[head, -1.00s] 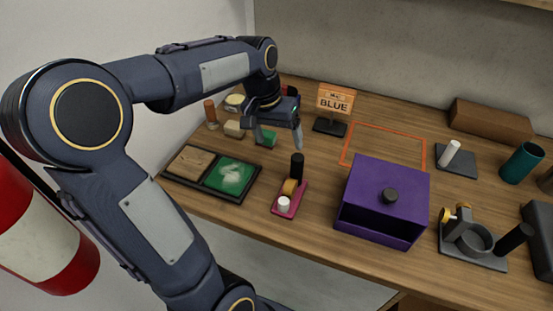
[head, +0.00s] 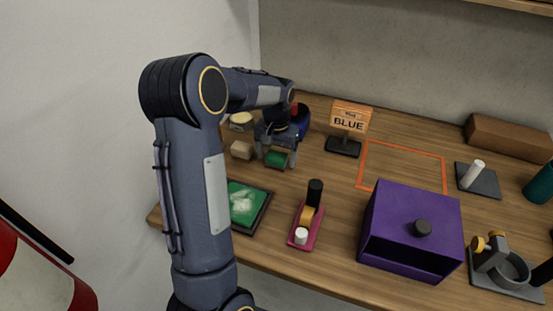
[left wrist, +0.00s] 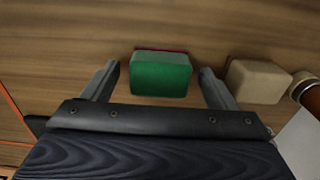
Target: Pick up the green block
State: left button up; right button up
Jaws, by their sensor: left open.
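The green block (head: 277,159) stands on the wooden table toward the back left in the head view. In the left wrist view the green block (left wrist: 161,75) is between the two fingers, with a gap on each side. A thin dark red edge shows behind its top. My left gripper (head: 277,160) is open around the green block, its fingers pointing down; it also shows in the left wrist view (left wrist: 160,77). My right gripper is in neither view.
A beige block (head: 241,150) stands just left of the green block; it also shows in the left wrist view (left wrist: 258,81). A BLUE sign (head: 349,122), a pink tray (head: 300,237) and a purple box (head: 411,228) stand to the right. The orange outlined area (head: 402,168) is empty.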

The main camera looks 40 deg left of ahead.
pick_arm(q)
jog(key=shift+f, duration=0.3)
jog(key=c, duration=1.1)
jog(key=shift+r, duration=0.55)
notch_tip(320, 180, up, 2)
jog(key=shift+r, duration=0.2)
jog(key=d+r, duration=0.3)
jog(key=d, duration=0.1)
jog(key=d+r+b, duration=0.1)
jog(key=d+r, duration=0.2)
jog(key=d, duration=0.2)
jog(key=s+d+r, duration=0.1)
jog(key=d+r, duration=0.2)
jog(key=d, duration=0.2)
jog(key=shift+r+b, duration=0.3)
jog(key=shift+b, duration=0.05)
